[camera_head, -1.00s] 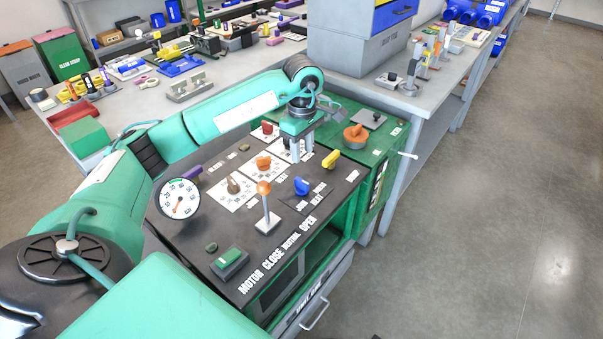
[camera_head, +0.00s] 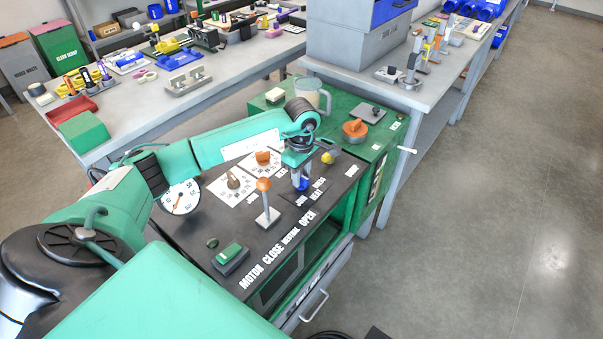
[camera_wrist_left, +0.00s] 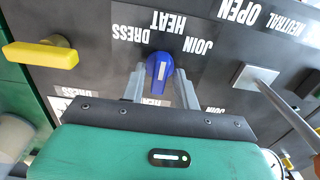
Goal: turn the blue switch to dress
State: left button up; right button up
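The blue switch (camera_head: 302,184) is on the dark top panel of the green cart, mostly covered by my left gripper in the head view. In the left wrist view the blue switch (camera_wrist_left: 160,72) lies between the two grey fingers of my left gripper (camera_wrist_left: 160,90). The fingers stand apart on either side of it, and a gap shows on the left; contact is hard to tell. The labels DRESS (camera_wrist_left: 132,38), HEAT (camera_wrist_left: 167,24) and JOIN (camera_wrist_left: 197,46) appear upside down beyond the switch. In the head view my left gripper (camera_head: 301,180) points down. My right gripper is out of view.
An orange-ball lever (camera_head: 265,205) stands close to the left of the gripper. A yellow handle (camera_wrist_left: 40,54) is on the other side. A brown knob (camera_head: 233,178), an orange knob (camera_head: 263,157) and a green button (camera_head: 230,252) share the panel. A gauge (camera_head: 181,197) is at its left.

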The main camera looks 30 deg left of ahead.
pick_arm(q)
grip_shut()
jog(key=shift+n, duration=0.3)
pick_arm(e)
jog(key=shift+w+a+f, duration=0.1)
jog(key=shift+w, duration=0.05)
pick_arm(q)
jog(key=n+b, duration=0.1)
jog(key=n, duration=0.2)
jog(key=shift+b, duration=0.35)
jog(key=shift+n, duration=0.5)
jog(key=shift+n+b, duration=0.4)
jog(key=shift+n, duration=0.4)
jog(key=shift+n+b, duration=0.35)
jog(key=shift+n, duration=1.45)
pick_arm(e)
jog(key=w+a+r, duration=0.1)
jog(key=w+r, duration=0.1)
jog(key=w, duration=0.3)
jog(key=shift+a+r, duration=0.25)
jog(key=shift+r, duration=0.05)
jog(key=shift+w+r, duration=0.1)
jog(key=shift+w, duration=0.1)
pick_arm(q)
jog(key=shift+o, duration=1)
grip_release()
